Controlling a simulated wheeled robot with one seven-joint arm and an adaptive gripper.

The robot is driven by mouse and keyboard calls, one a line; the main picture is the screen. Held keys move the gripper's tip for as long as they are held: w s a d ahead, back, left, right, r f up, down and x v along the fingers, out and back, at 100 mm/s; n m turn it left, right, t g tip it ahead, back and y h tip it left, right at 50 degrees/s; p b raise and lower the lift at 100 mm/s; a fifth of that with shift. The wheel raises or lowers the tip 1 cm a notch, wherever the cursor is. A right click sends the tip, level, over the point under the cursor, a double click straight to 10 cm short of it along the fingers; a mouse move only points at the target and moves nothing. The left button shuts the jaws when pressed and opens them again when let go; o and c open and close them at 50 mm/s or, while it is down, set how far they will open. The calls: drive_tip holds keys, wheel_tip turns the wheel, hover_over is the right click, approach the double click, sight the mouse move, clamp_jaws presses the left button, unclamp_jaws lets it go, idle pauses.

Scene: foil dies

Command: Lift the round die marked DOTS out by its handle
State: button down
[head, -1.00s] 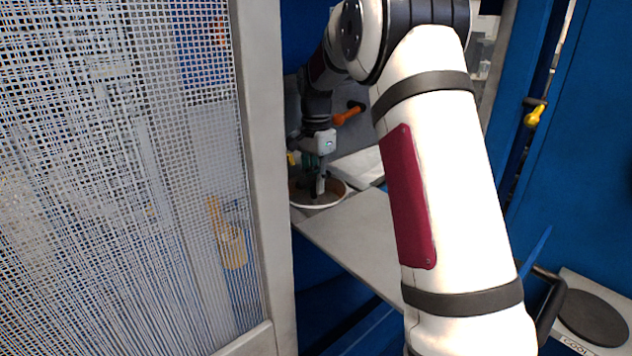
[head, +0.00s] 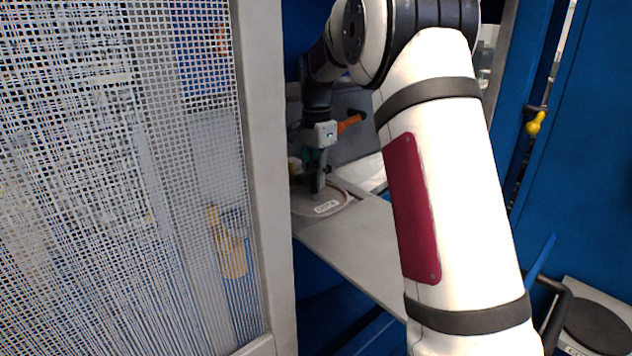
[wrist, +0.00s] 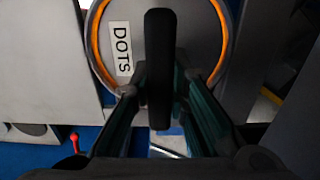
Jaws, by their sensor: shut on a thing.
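The round grey die (wrist: 203,48) shows in the wrist view, with a white DOTS label (wrist: 121,48) left of its tall black handle (wrist: 160,45). An orange ring runs around the grey disc. My gripper (wrist: 160,88) is shut on the handle, one finger on each side. In the head view my gripper (head: 318,182) points down over the die, and the DOTS label (head: 326,207) faces up near the round rim (head: 348,196). The die appears at or a little above this rim; the gap under it is hidden.
A flat grey shelf (head: 355,240) extends in front of the die. A mesh panel (head: 120,180) and its grey post (head: 265,150) stand close on the left. An orange handle (head: 350,123) is behind my gripper. A round black plate (head: 597,325) sits at lower right.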

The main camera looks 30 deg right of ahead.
wheel_tip(320, 180, up, 13)
drive_tip(key=b, duration=0.1)
drive_tip(key=shift+r+b, duration=0.2)
drive_tip(key=shift+b, duration=0.15)
idle(2.0)
drive_tip(key=shift+r, duration=0.15)
